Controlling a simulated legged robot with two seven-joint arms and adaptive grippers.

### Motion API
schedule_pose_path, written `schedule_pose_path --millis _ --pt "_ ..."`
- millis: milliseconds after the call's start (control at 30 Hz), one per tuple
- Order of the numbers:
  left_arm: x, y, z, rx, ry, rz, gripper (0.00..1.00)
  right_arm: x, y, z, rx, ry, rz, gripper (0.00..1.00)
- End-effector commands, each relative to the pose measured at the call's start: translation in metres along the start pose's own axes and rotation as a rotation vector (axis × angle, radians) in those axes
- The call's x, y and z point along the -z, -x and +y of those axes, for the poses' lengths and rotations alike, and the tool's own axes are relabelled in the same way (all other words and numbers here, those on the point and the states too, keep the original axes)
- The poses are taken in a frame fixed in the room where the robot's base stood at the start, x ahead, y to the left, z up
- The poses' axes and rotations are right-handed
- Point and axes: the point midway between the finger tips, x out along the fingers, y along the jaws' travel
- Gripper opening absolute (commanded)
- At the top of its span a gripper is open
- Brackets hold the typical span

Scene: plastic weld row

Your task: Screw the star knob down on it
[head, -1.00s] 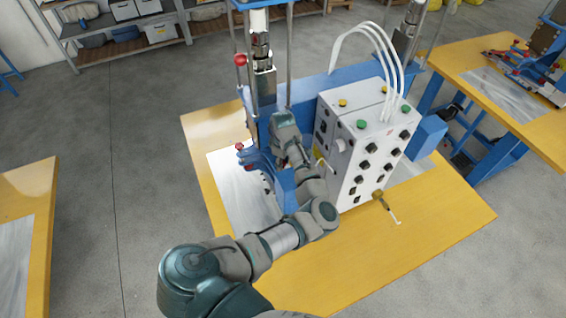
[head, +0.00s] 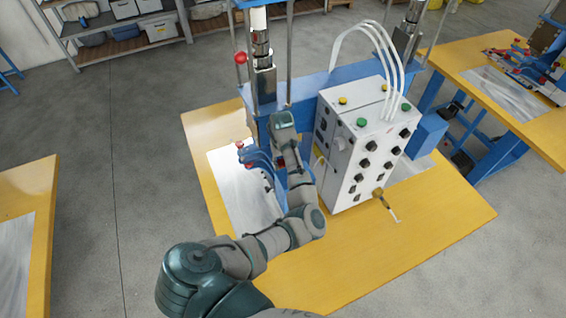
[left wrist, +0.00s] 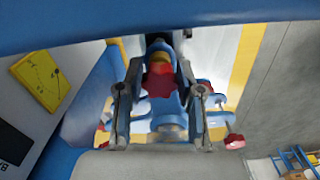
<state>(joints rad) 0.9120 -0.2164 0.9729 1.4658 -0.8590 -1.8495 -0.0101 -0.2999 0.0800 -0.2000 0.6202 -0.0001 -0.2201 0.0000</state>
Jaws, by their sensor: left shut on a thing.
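A red star knob (left wrist: 158,80) sits between the fingers of my left gripper (left wrist: 158,74) in the left wrist view. The fingers flank it closely and are shut on it. A blue rounded part (left wrist: 170,108) of the fixture lies in line with the knob. The thread and seat under the knob are hidden. In the head view my left arm reaches to the blue welding fixture (head: 256,160) beside the white control box; my left fingers and the held knob are hidden there. My right gripper is not in view.
The white control box (head: 352,150) stands close to the right of my left wrist, with white hoses above. Upright rods and a red ball handle (head: 241,58) rise behind. The yellow tabletop (head: 400,255) is clear at front. Another bench (head: 500,85) stands to the right.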

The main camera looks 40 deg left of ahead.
Motion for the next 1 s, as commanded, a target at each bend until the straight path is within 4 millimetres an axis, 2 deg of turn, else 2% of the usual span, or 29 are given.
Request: schedule_pose_path --millis 300,400,500,700,733,800,1000 --pt "0.0023 0.0009 -0.0053 0.005 -0.684 0.007 0.08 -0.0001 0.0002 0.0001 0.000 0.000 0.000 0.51" --pt "0.0022 0.0011 -0.0056 0.004 -0.833 0.007 0.08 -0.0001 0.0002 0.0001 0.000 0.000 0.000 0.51" --pt "0.0021 0.0017 -0.0052 0.002 -0.895 0.008 0.08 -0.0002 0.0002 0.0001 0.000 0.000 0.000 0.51" --pt "0.0020 0.0018 -0.0050 0.001 -0.898 0.008 0.08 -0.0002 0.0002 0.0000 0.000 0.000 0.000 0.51" --pt "0.0020 0.0018 -0.0051 0.001 -0.897 0.008 0.44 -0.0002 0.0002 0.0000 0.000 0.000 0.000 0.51" --pt "0.0018 0.0016 -0.0051 0.001 -0.896 0.007 0.59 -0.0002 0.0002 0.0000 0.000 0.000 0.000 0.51" --pt "0.0013 0.0009 -0.0052 0.001 -0.895 0.005 0.59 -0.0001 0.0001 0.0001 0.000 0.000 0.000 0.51"
